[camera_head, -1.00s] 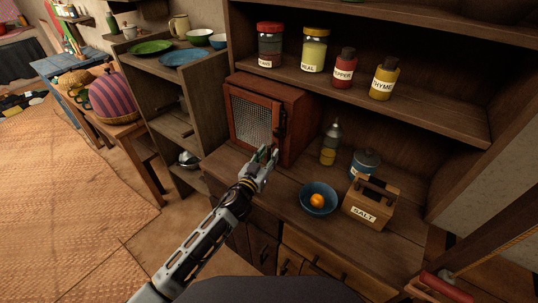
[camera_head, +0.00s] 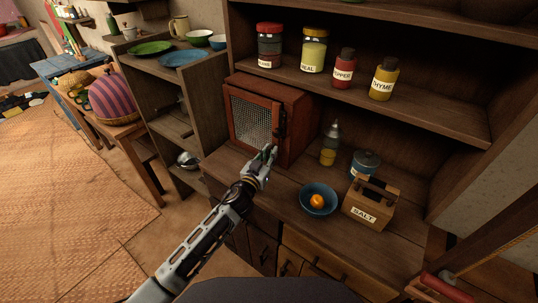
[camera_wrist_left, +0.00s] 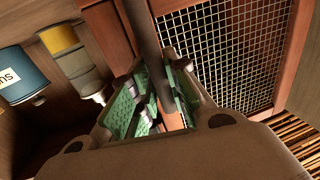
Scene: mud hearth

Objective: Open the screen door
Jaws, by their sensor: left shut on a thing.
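The screen door (camera_head: 251,122) is a red-brown wooden frame with wire mesh, on the front of a small cabinet (camera_head: 292,100) on the counter. It looks shut in the head view. Its mesh also fills the upper right of the left wrist view (camera_wrist_left: 230,50). A dark upright bar handle (camera_wrist_left: 141,30) stands on the door's right side. My left gripper (camera_head: 269,152) is at the handle's lower part. In the left wrist view its green-padded fingers (camera_wrist_left: 155,88) are shut on the handle. My right gripper is not in view.
Right of the cabinet stand an oil bottle (camera_head: 329,145), a blue lidded pot (camera_head: 365,164), a blue bowl (camera_head: 307,204) with an orange fruit, and a salt box (camera_head: 370,202). Jars stand on the shelf above. The counter (camera_head: 228,160) is bare before the door.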

